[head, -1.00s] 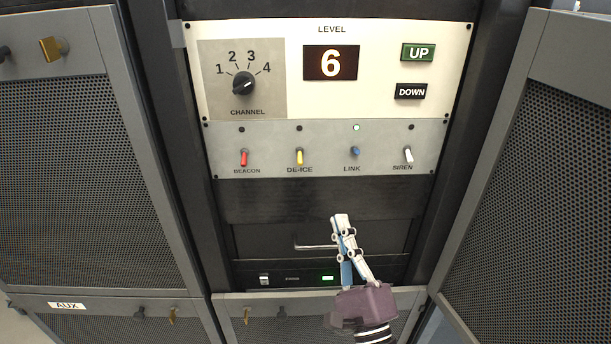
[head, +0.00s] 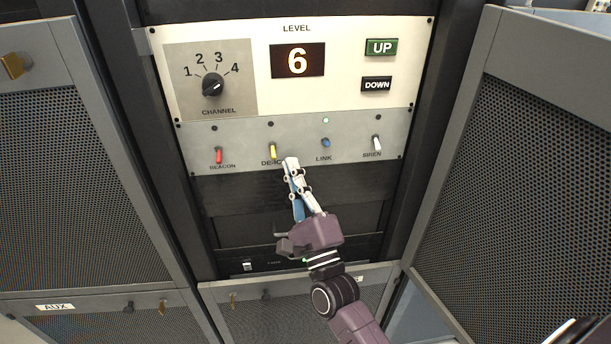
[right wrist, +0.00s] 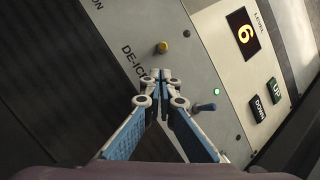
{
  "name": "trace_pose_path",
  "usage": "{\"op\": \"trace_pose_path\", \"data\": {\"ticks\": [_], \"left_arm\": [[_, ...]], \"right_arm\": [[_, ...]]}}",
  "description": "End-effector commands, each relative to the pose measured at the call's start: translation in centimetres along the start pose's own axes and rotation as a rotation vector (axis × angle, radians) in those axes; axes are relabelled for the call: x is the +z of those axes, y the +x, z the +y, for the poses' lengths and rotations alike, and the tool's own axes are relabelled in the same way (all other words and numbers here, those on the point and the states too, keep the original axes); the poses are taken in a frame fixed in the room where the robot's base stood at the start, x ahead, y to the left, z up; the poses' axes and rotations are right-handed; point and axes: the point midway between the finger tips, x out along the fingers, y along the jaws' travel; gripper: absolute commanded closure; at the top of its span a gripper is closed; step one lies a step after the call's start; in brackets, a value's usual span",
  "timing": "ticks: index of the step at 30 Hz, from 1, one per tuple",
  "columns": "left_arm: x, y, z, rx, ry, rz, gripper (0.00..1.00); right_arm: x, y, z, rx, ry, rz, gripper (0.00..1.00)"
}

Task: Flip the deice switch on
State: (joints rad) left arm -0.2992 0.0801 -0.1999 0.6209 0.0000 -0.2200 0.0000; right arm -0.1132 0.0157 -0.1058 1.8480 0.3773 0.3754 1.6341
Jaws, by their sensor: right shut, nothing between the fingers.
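The yellow de-ice switch (head: 272,150) is on the grey switch panel (head: 350,126), with its lever pointing down and an unlit lamp (head: 271,124) above it. In the right wrist view the yellow switch (right wrist: 162,47) shows just beyond the fingertips. My right gripper (head: 291,163) is shut and empty, its tips just below and right of the yellow lever, over part of the DE-ICE label. In the right wrist view the closed fingertips (right wrist: 159,75) are apart from the lever in the picture. My left gripper is not in view.
Red beacon switch (head: 219,156) is to the left; blue link switch (head: 326,143), its lamp (head: 326,120) lit green, and white siren switch (head: 377,143) are to the right. Above are the channel knob (head: 213,85) and level display (head: 297,60). Open mesh doors (head: 530,170) flank the rack.

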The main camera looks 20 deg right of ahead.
Motion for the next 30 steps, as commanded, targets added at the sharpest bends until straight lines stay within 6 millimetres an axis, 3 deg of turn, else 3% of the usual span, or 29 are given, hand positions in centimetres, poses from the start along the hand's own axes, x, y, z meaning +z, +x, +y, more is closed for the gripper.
{"op": "trace_pose_path", "data": {"ticks": [6,30], "left_arm": [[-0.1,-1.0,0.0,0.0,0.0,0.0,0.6],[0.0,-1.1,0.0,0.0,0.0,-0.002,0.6]], "right_arm": [[1.6,0.4,-0.1,-0.001,-0.001,0.0,1.0],[1.9,0.3,-0.3,-0.001,-0.001,0.0,1.0]]}}
